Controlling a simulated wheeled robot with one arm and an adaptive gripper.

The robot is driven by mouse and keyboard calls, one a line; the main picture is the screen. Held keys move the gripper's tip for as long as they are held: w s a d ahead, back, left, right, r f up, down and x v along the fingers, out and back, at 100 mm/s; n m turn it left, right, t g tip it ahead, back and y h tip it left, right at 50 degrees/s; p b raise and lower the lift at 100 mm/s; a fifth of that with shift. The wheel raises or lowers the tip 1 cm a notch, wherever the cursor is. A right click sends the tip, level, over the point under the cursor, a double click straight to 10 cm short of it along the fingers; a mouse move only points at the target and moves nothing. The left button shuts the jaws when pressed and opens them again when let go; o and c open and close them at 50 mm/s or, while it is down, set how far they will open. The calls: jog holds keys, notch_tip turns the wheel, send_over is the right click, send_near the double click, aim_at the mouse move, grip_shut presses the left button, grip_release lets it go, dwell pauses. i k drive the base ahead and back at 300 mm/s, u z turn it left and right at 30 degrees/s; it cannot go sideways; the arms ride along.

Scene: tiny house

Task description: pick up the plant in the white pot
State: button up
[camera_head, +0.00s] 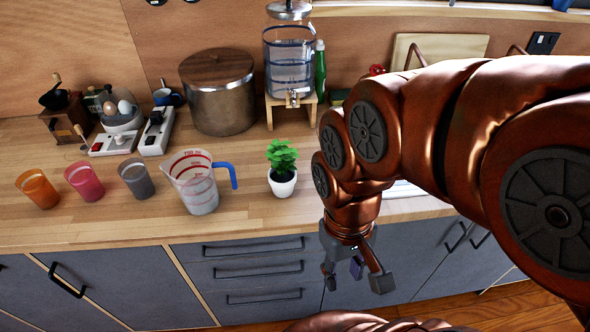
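The plant (283,156) has bright green leaves and stands upright in a small white pot (283,184) on the wooden counter, close to the front edge. My gripper (356,283) points down in front of the counter, to the right of the plant and lower than it in the picture. Its fingers are spread apart and nothing shows between them. It does not touch the pot.
A measuring jug (197,184) with a blue handle stands just left of the pot. A glass water dispenser (290,62) on a wooden stand and a steel pot (218,100) are behind. Three cups, one a grey cup (136,179), stand farther left. Drawers (254,272) lie below the counter.

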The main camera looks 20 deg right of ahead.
aim_at(282, 175)
jog(key=z, duration=1)
jog(key=k, duration=0.95)
jog(key=u, duration=1.2)
jog(key=i, duration=0.5)
jog(key=u, duration=0.05)
